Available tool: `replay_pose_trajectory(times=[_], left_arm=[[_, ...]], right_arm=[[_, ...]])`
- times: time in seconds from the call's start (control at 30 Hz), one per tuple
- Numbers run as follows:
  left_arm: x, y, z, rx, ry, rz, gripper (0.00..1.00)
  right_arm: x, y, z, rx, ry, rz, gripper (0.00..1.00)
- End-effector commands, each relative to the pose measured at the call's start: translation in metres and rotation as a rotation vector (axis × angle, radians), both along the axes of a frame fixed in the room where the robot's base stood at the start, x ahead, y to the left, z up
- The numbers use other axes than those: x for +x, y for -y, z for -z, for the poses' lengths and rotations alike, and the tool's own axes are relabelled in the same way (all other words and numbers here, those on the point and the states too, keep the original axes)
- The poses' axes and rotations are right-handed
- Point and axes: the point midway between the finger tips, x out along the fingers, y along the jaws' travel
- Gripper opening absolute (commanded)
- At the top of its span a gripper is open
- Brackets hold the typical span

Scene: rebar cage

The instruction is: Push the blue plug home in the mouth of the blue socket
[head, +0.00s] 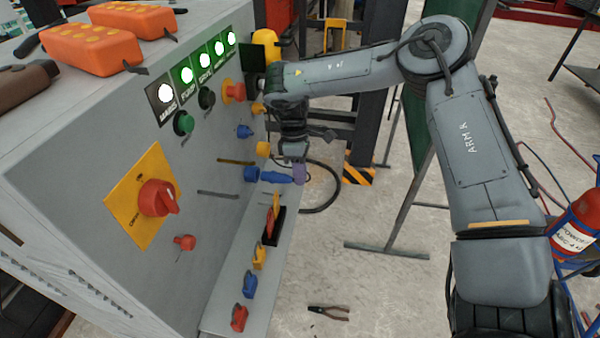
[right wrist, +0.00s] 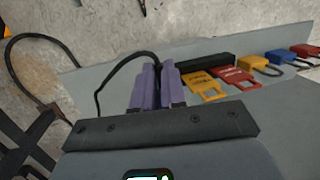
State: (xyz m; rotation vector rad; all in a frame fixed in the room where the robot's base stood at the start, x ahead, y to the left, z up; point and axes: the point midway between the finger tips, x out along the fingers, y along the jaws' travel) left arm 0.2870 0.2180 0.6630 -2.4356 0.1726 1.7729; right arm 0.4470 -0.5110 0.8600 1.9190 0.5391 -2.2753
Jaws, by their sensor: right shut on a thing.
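The blue socket (head: 251,174) sticks out from the grey cabinet's front panel in the head view. The blue plug (head: 276,177) lies level in front of it, its nose at or very close to the socket's mouth. I cannot tell how deep it sits. My right gripper (head: 298,173) is shut on the plug's rear end, with purple fingertips around it. In the right wrist view the purple fingers (right wrist: 158,88) are close together, and the plug is hidden between and beyond them. A black cable (right wrist: 112,76) loops away from there. My left gripper is not in view.
Below the socket, a grey ledge (head: 222,317) carries red, yellow and blue padlocks and tags. A yellow socket (head: 263,150) and another blue fitting (head: 244,131) sit above. A red rotary switch (head: 157,198) is on the panel. Pliers (head: 328,312) lie on the open floor.

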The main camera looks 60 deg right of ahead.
Motion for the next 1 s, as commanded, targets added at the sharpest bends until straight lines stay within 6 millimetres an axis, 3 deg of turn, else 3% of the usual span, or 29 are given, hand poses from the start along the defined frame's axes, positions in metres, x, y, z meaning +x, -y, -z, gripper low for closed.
replay_pose_trajectory(times=[1.0], left_arm=[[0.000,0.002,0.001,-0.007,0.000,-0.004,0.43]], right_arm=[[0.012,-0.004,0.000,-0.001,0.000,0.000,0.00]])
